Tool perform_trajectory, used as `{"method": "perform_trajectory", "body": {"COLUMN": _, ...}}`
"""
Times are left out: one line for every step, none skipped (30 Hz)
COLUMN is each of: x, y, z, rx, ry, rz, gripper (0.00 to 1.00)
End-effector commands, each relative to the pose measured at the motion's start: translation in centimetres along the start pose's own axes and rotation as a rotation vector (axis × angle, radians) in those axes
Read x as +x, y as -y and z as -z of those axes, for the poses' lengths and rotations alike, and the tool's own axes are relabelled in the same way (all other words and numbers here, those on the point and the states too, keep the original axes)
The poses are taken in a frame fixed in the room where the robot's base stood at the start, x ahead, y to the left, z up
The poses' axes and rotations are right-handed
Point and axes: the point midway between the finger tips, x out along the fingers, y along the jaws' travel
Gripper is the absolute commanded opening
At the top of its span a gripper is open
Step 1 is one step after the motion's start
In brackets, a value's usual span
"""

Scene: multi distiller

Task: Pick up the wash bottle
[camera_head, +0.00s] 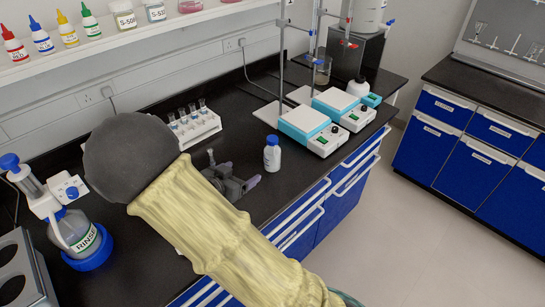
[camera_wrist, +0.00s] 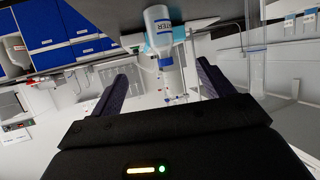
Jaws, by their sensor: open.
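The wash bottle (camera_head: 272,155) is a small white bottle with a blue label and a dark bluish cap. It stands upright on the black bench, left of the teal hotplates. In the wrist view the wash bottle (camera_wrist: 159,32) appears upside down at the top centre, with part of its label reading "TER". My gripper (camera_head: 231,170) is low over the bench, just left of the bottle. In the wrist view my gripper (camera_wrist: 165,70) has its dark fingers spread, with the bottle ahead between them and no visible contact.
Two teal-and-white hotplates (camera_head: 308,122) with stand rods are behind and right of the bottle. A white rack of vials (camera_head: 194,128) stands at the back. A large RINSE bottle (camera_head: 82,232) is at the left. The bench's front edge runs close to the bottle.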

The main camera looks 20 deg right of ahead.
Motion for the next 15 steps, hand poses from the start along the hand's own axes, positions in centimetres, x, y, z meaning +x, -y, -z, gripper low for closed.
{"method": "perform_trajectory", "body": {"x": 0.5, "y": 0.0, "z": 0.0, "rx": 0.0, "ry": 0.0, "rz": -0.002, "gripper": 0.8}}
{"method": "perform_trajectory", "body": {"x": 0.8, "y": 0.0, "z": 0.0, "rx": 0.001, "ry": 0.0, "rz": -0.002, "gripper": 0.8}}
{"method": "perform_trajectory", "body": {"x": 1.3, "y": 0.0, "z": 0.0, "rx": 0.001, "ry": 0.0, "rz": -0.003, "gripper": 0.8}}
{"method": "perform_trajectory", "body": {"x": 1.8, "y": -0.1, "z": 0.0, "rx": 0.001, "ry": -0.001, "rz": -0.003, "gripper": 0.8}}
{"method": "perform_trajectory", "body": {"x": 2.3, "y": -0.1, "z": 0.0, "rx": 0.0, "ry": -0.001, "rz": -0.005, "gripper": 0.8}}
{"method": "perform_trajectory", "body": {"x": 3.0, "y": -0.1, "z": 0.0, "rx": 0.0, "ry": 0.0, "rz": -0.004, "gripper": 0.8}}
{"method": "perform_trajectory", "body": {"x": 3.6, "y": -0.1, "z": 0.0, "rx": 0.001, "ry": 0.0, "rz": -0.004, "gripper": 0.8}}
{"method": "perform_trajectory", "body": {"x": 4.1, "y": -0.1, "z": 0.0, "rx": 0.0, "ry": -0.001, "rz": -0.004, "gripper": 0.8}}
{"method": "perform_trajectory", "body": {"x": 4.8, "y": -0.1, "z": -0.1, "rx": -0.001, "ry": 0.0, "rz": -0.005, "gripper": 0.8}}
{"method": "perform_trajectory", "body": {"x": 5.3, "y": -0.1, "z": 0.0, "rx": 0.0, "ry": 0.0, "rz": -0.004, "gripper": 0.8}}
{"method": "perform_trajectory", "body": {"x": 5.9, "y": -0.1, "z": 0.0, "rx": 0.001, "ry": -0.001, "rz": -0.004, "gripper": 0.8}}
{"method": "perform_trajectory", "body": {"x": 6.6, "y": -0.1, "z": 0.0, "rx": 0.0, "ry": -0.001, "rz": -0.004, "gripper": 0.8}}
{"method": "perform_trajectory", "body": {"x": 7.1, "y": -0.1, "z": 0.0, "rx": -0.001, "ry": 0.0, "rz": -0.003, "gripper": 0.8}}
{"method": "perform_trajectory", "body": {"x": 7.6, "y": -0.1, "z": 0.0, "rx": 0.0, "ry": 0.001, "rz": -0.004, "gripper": 0.8}}
{"method": "perform_trajectory", "body": {"x": 8.4, "y": -0.1, "z": 0.0, "rx": 0.0, "ry": 0.0, "rz": -0.003, "gripper": 0.8}}
